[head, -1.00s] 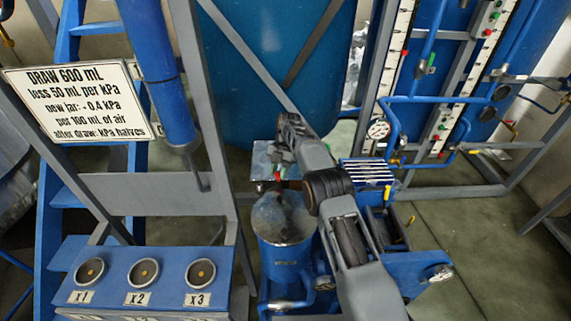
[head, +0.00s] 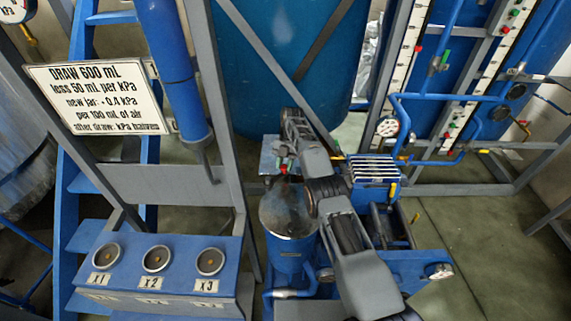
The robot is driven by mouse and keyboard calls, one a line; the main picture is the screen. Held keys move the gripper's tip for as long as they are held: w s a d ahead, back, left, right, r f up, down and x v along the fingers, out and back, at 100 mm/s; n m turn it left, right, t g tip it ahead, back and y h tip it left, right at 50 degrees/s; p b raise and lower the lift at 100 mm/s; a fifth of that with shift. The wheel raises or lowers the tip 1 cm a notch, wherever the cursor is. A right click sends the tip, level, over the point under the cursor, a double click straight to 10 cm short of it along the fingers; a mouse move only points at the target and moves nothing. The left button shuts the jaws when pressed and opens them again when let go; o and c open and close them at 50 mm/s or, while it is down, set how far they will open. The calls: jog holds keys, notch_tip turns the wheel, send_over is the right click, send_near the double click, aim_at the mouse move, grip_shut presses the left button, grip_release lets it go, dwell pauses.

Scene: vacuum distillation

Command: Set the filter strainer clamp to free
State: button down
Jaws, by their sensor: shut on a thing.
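The filter strainer is most likely the blue upright canister (head: 289,252) with a round grey lid (head: 288,212), low in the middle of the head view. A small red-tipped handle (head: 284,169), which looks like its clamp, stands at the lid's far edge. My gripper (head: 283,161) is at this handle, beyond the lid, and is shut on it. The fingers are small and partly hidden by my own arm, which also covers the right side of the lid. The clamp's exact setting cannot be made out.
A blue box with sockets marked x1, x2 and x3 (head: 158,275) stands at the left, below a white sign (head: 100,97). A blue rack of plates (head: 374,168) and a blue trough lie right of my arm. Grey frame posts stand behind. Open floor (head: 490,235) shows at the right.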

aim_at(285, 166)
jog(key=c, duration=0.9)
grip_release()
jog(key=shift+s+a, duration=0.1)
jog(key=shift+a, duration=0.05)
jog(key=shift+o, duration=0.4)
jog(key=shift+r, duration=0.1)
jog(key=shift+r, duration=0.65)
jog(key=shift+r+p, duration=0.5)
jog(key=shift+r, duration=0.35)
jog(key=shift+f+b, duration=0.15)
jog(key=shift+b, duration=1)
jog(key=b, duration=0.2)
jog(key=shift+s+b, duration=0.1)
jog(key=shift+b, duration=0.2)
